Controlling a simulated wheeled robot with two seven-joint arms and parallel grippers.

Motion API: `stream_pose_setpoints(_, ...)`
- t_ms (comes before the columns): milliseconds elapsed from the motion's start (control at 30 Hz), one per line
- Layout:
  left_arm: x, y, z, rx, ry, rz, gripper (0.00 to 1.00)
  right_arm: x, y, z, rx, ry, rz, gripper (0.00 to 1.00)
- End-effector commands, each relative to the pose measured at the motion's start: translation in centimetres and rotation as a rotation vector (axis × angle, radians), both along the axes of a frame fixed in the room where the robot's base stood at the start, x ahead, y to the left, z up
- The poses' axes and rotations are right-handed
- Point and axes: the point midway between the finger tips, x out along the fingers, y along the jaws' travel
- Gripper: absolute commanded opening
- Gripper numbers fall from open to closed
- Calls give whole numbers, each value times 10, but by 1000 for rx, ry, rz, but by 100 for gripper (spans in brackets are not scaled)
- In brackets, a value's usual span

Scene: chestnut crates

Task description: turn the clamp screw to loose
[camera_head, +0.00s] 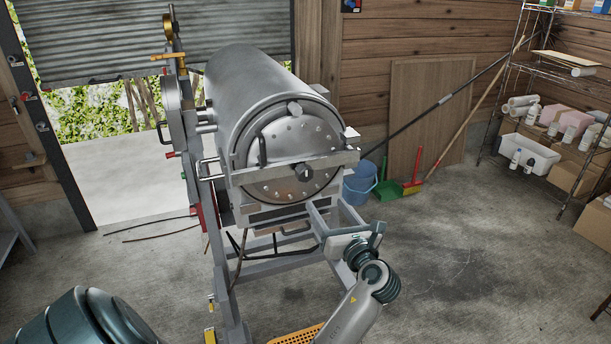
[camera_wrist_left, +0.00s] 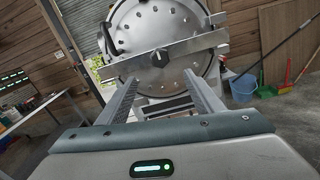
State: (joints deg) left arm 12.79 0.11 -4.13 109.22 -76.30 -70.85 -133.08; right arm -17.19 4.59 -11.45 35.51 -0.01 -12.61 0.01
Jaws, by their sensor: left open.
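The clamp screw (camera_head: 303,174) is a dark knob at the middle of a flat metal bar (camera_head: 265,178). The bar lies across the round, riveted door (camera_head: 290,140) of a large steel cylinder. In the left wrist view the screw (camera_wrist_left: 163,56) shows just beyond and between the fingertips. My left gripper (camera_head: 326,206) is below and to the right of the screw in the head view, apart from it. Its two fingers (camera_wrist_left: 160,78) are spread and empty, pointing at the door. My right gripper is in neither view.
The cylinder (camera_head: 250,80) rests on a grey metal stand (camera_head: 285,268). A blue bucket (camera_head: 360,184), green dustpan (camera_head: 388,190) and red brush (camera_head: 412,186) stand to its right. A yellow crate (camera_head: 295,336) is at the bottom edge. Open concrete floor (camera_head: 470,260) lies right.

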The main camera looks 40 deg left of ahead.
Motion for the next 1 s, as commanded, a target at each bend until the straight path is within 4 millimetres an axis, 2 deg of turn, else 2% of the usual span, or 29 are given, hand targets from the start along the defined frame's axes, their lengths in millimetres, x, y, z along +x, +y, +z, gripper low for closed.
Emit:
stream_pose_setpoints(267, 16, 31, 2, 3, 2, 1, 60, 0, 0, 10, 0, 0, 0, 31)
stream_pose_setpoints(800, 60, 116, 2, 2, 3, 1, 60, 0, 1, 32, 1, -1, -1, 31)
stream_pose_setpoints(1000, 71, 139, 1, 1, 2, 1, 60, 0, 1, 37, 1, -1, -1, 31)
